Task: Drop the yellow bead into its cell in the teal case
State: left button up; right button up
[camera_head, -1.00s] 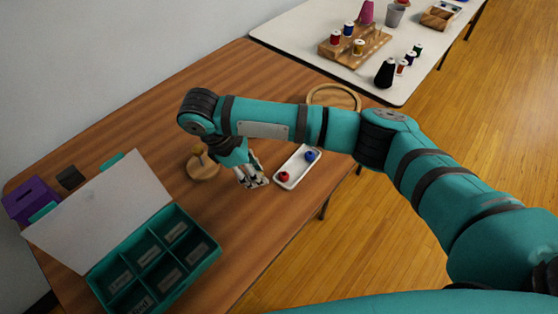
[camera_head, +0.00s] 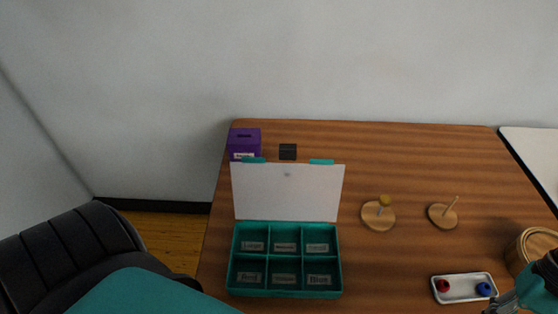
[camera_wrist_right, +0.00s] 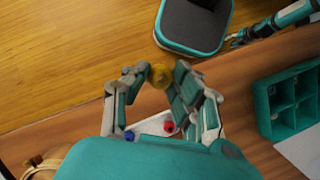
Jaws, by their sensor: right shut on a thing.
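A yellow bead (camera_wrist_right: 160,76) sits between the fingertips of my right gripper (camera_wrist_right: 162,78), which is shut on it in the wrist view. In the head view only part of that arm (camera_head: 535,288) shows at the lower right corner, by the white tray, with its fingertips out of frame. The teal case (camera_head: 340,262) stands open on the table, its white lid raised behind it, with labelled cells in two rows. The front right label seems to read Blue; the others are too small to read surely. My left gripper (camera_wrist_right: 238,39) seems to show small in the wrist view, its jaws unclear.
A white tray (camera_head: 463,296) holds a red bead (camera_head: 443,286) and a blue bead (camera_head: 484,289). One wooden peg stand (camera_head: 377,219) bears a yellow piece; another peg stand (camera_head: 442,220) is bare. A purple box (camera_head: 244,142) and a black block (camera_head: 288,152) stand behind the lid.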

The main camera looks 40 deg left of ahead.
aim_at(293, 278)
jog(key=i+l+u, duration=0.1)
jog(key=u, duration=1.25)
